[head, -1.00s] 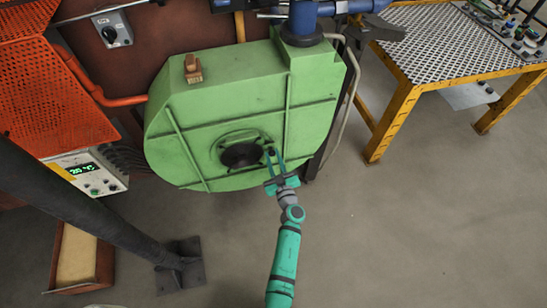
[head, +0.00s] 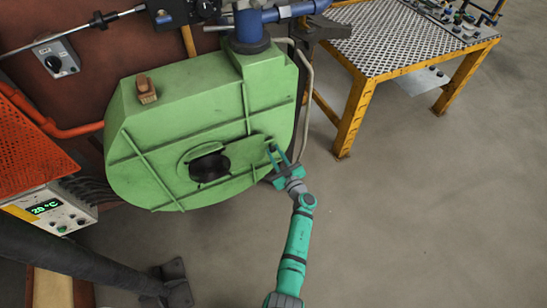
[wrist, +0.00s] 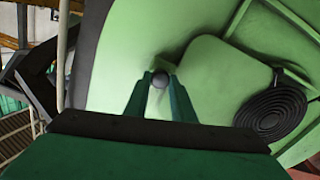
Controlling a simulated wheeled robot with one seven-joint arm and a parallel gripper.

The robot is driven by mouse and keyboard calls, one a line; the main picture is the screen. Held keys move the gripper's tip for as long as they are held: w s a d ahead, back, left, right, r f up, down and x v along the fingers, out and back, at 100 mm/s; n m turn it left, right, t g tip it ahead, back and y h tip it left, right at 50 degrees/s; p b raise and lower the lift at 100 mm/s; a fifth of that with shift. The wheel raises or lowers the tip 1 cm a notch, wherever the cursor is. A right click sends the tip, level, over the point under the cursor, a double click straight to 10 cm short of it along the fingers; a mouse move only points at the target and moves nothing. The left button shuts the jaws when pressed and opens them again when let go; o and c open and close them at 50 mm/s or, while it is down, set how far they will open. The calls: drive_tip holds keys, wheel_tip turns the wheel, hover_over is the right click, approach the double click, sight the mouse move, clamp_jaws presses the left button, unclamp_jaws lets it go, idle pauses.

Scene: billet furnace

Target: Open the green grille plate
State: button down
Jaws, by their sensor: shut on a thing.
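The green grille plate (head: 238,153) is on the front of the green blower housing (head: 150,125). In the head view it reaches to the right from a round dark opening (head: 208,167). In the wrist view the plate (wrist: 212,72) shows as a pale green panel with a rounded corner, beside a black ringed grille (wrist: 271,112). My gripper (head: 272,150) is at the right end of the plate. In the wrist view its two fingers are shut on a small grey round knob (wrist: 160,79). The knob's base is partly hidden by the fingers.
A yellow-framed table (head: 358,100) stands at the back right, with clear floor in front of it. A control box (head: 50,208) reading 20 °C is at the left. A grey hose (head: 306,85) runs down the housing's right side.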

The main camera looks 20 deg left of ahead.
drive_tip(key=shift+w+d, duration=0.6)
drive_tip(key=c, duration=1.5)
unclamp_jaws()
drive_tip(key=v, duration=1)
drive_tip(key=shift+s+d, duration=0.3)
